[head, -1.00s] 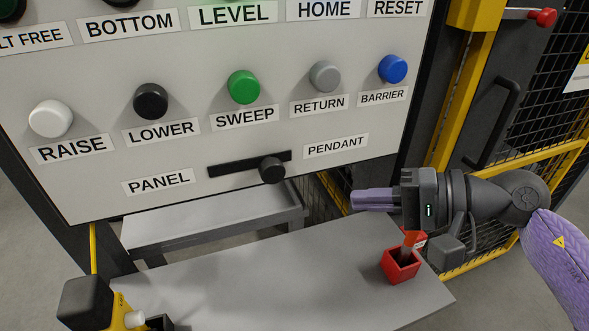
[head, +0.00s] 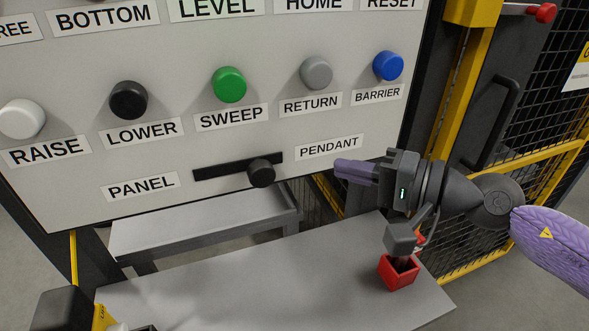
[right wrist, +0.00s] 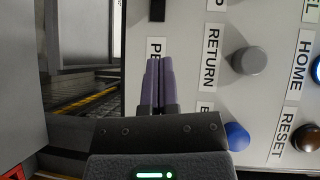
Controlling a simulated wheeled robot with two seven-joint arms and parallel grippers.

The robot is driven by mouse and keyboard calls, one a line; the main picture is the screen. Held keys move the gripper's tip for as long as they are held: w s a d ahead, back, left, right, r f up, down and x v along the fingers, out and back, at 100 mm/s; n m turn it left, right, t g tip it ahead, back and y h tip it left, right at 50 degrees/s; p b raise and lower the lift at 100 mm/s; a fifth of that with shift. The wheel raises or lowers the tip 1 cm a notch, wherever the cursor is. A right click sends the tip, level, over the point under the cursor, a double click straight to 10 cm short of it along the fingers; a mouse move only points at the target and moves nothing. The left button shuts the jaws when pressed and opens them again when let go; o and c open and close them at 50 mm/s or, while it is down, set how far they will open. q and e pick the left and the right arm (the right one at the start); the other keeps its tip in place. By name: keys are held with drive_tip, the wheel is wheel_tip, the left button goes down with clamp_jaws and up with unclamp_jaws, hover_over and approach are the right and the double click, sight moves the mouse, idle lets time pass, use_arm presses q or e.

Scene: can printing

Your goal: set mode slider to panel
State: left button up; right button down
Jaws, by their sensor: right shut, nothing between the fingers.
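The mode slider is a round black knob (head: 261,172) on a dark horizontal slot (head: 215,171) low on the white control panel (head: 60,190). The knob sits toward the right end of the slot, on the side of the PENDANT label (head: 329,147). The PANEL label (head: 140,187) is left of the slot. My right gripper (head: 340,169) is shut and empty, right of the knob and apart from it, its fingers pointing left just below the PENDANT label. In the right wrist view its purple fingers (right wrist: 159,85) partly cover that label. My left gripper is not visible.
Above the slot is a row of buttons, including green SWEEP (head: 229,85), grey RETURN (head: 316,73) and blue BARRIER (head: 388,66). Below are a grey table (head: 270,290) with a red box (head: 398,273). A yellow-framed mesh fence (head: 520,160) stands at the right.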

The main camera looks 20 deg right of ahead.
sight(260, 170)
drive_tip(key=w+a+f+p, duration=0.1)
drive_tip(key=w+a+p, duration=0.2)
drive_tip(key=a+p, duration=0.3)
drive_tip(key=shift+a, duration=0.4)
drive_tip(key=shift+w, duration=0.1)
